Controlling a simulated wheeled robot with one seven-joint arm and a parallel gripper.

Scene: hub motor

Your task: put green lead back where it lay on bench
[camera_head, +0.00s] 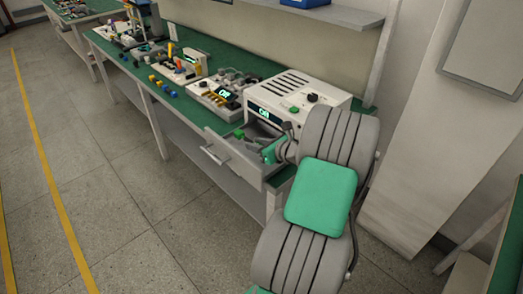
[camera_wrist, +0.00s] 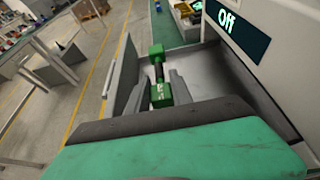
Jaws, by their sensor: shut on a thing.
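The green lead (camera_wrist: 157,52) has two green ends with a dark middle piece between them. In the wrist view it sits between the fingers of my gripper (camera_wrist: 162,84), which is shut on it near its closer end. It appears to be over the open drawer (camera_wrist: 214,76), near the drawer's front wall; the gap beneath is hard to judge. In the head view a small green piece (camera_head: 239,134), probably the lead's far end, shows above the drawer. My gripper (camera_head: 254,141) points left there, partly hidden by my arm.
A white instrument (camera_head: 292,97) with a display reading "Off" (camera_wrist: 230,28) stands beside the drawer. The drawer front (camera_head: 217,154) with its handle juts out from the green bench (camera_head: 115,49). Several devices and small coloured parts lie farther along the bench. The floor alongside is clear.

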